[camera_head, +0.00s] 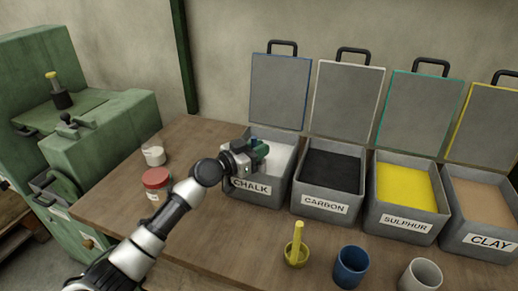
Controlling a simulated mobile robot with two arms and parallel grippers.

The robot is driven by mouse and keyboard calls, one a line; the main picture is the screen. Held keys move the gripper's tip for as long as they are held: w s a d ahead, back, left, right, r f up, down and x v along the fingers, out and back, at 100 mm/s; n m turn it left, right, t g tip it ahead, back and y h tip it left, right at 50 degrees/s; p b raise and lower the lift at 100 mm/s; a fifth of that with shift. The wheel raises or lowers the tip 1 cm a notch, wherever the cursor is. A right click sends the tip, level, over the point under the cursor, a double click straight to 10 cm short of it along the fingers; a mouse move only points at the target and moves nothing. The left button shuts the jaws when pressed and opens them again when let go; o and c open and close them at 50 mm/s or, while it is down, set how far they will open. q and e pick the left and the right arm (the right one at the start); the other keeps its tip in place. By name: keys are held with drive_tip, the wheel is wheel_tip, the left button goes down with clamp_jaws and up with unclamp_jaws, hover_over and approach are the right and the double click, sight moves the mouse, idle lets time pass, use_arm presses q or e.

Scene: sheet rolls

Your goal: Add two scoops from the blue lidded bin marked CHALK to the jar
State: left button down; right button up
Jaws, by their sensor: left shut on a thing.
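The CHALK bin (233,197) is the leftmost grey bin, with white powder (281,158) in it. Its blue-edged lid (279,93) stands open. A small clear jar (153,155) with whitish contents stands at the table's left. A jar with a red lid (156,178) stands just in front of it. My right gripper is not in view.
Open bins marked CARBON (324,207), SULPHUR (404,225) and CLAY (489,242) stand to the right. A yellow scoop-like thing (297,252), a blue cup (351,267) and a white cup (421,274) stand in front. A green machine (100,140) is at the left.

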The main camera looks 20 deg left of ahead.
use_arm(q)
wheel_tip(320, 180, up, 13)
drive_tip(key=p, duration=0.9)
